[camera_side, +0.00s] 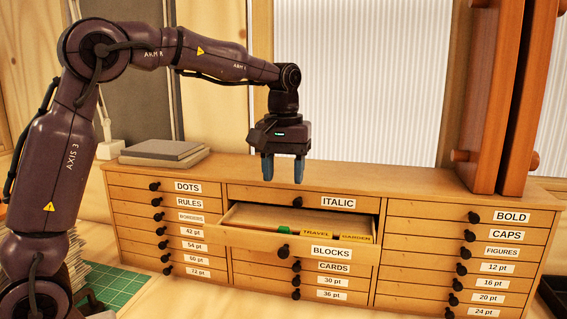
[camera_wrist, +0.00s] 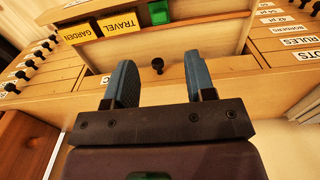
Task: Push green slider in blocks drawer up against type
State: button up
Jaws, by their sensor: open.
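The blocks drawer (camera_side: 312,251) is pulled open in the middle column of the cabinet. Inside it, a green slider (camera_side: 297,230) sits left of a yellow type block marked TRAVEL (camera_side: 318,233) and another marked GARDEN (camera_side: 356,238). The wrist view shows the green slider (camera_wrist: 158,11), TRAVEL (camera_wrist: 118,24) and GARDEN (camera_wrist: 77,33) in mirrored order, with a narrow gap between slider and TRAVEL. My gripper (camera_side: 283,170) is open and empty, pointing down above the cabinet, clear of the drawer. Its two blue fingers also show in the wrist view (camera_wrist: 160,82).
The drawer's dark knob (camera_side: 283,251) sticks out in front. The ITALIC drawer (camera_side: 335,202) above is shut, as are the side columns. A tall brown wooden piece (camera_side: 490,100) stands on the cabinet's right; grey flat boxes (camera_side: 163,152) lie on its left.

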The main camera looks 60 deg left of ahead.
jog(key=shift+r, duration=0.95)
